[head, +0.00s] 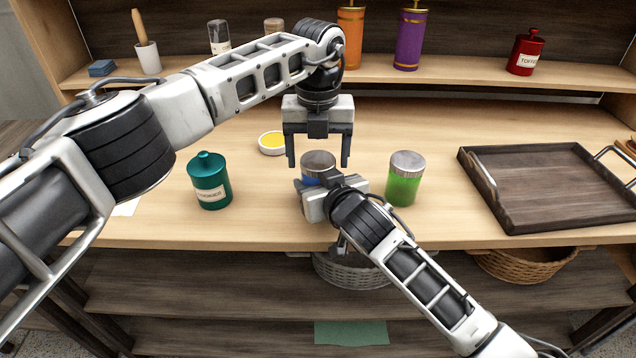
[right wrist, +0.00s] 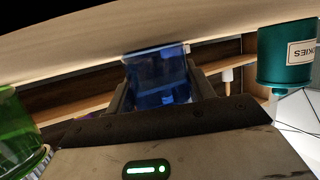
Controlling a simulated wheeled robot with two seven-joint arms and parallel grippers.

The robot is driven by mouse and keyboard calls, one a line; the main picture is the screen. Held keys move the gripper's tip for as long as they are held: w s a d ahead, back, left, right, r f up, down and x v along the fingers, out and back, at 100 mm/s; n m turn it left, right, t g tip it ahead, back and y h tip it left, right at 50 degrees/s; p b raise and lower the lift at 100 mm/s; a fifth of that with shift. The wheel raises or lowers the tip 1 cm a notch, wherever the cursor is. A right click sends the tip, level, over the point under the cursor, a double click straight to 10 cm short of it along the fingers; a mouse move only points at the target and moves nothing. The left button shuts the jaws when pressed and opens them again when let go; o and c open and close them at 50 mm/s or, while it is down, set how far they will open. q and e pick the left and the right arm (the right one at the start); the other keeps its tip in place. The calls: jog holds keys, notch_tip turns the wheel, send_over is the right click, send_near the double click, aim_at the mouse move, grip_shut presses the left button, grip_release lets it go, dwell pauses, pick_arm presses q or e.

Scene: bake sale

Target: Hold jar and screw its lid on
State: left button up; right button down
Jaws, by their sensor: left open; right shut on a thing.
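A blue jar (head: 312,181) stands on the table with a silver lid (head: 318,158) on its top; I cannot tell how tightly the lid sits. My right gripper (head: 309,196) is shut on the jar's body from the front right and hides much of it. In the right wrist view the blue jar (right wrist: 158,78) sits between the fingers. My left gripper (head: 318,164) points straight down over the jar, open, with one finger on each side of the lid in the picture. The fingers look apart from the lid.
A green jar (head: 403,186) with a silver lid stands close to the right. A teal canister (head: 210,182) stands left, and a shallow dish (head: 272,143) with yellow contents lies behind left. A dark wooden tray (head: 481,175) is at the right. A shelf (head: 470,70) runs behind.

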pick_arm(q)
jog(key=c, duration=1)
jog(key=m, duration=0.6)
jog(key=shift+m, duration=0.3)
jog(key=o, duration=1.1)
jog(key=shift+d, duration=0.1)
